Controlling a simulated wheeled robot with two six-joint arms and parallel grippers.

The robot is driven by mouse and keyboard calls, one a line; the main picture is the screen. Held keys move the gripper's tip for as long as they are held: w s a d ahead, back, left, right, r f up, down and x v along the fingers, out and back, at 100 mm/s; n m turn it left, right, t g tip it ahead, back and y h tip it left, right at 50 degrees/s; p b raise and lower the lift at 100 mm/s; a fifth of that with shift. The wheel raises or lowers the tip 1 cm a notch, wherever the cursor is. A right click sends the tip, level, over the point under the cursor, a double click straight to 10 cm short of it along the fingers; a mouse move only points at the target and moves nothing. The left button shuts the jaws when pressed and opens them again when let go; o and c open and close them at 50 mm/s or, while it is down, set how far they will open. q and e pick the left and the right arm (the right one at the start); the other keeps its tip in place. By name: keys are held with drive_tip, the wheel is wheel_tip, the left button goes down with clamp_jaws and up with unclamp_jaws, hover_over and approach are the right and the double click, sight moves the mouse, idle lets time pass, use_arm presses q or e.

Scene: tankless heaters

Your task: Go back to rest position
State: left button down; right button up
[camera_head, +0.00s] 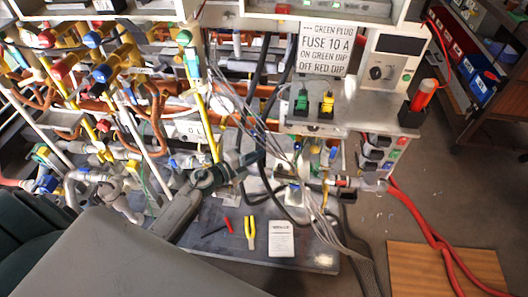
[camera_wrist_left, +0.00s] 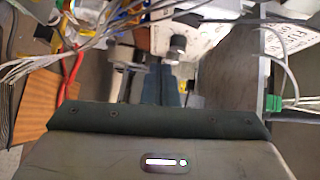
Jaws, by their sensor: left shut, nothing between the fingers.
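My left arm comes in from the lower left of the head view, and its large grey links cover the bottom left corner. My left gripper (camera_head: 256,158) is near the middle, by the pipes and the bundle of thin cables. In the left wrist view its two bluish fingers (camera_wrist_left: 166,84) lie side by side, shut, with nothing between them. Its tips are partly hidden against the clutter in the head view. My right gripper is not in view.
Pipes with coloured valves (camera_head: 105,73) fill the left. A panel with a fuse sign (camera_head: 326,45) stands upper right. A grey board (camera_head: 310,257) holds a red-and-black tool, yellow pliers (camera_head: 249,233) and a white card (camera_head: 281,239). A red hose (camera_head: 433,238) crosses the floor on the right.

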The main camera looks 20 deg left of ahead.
use_arm(q)
drive_tip(key=shift+a, duration=0.1)
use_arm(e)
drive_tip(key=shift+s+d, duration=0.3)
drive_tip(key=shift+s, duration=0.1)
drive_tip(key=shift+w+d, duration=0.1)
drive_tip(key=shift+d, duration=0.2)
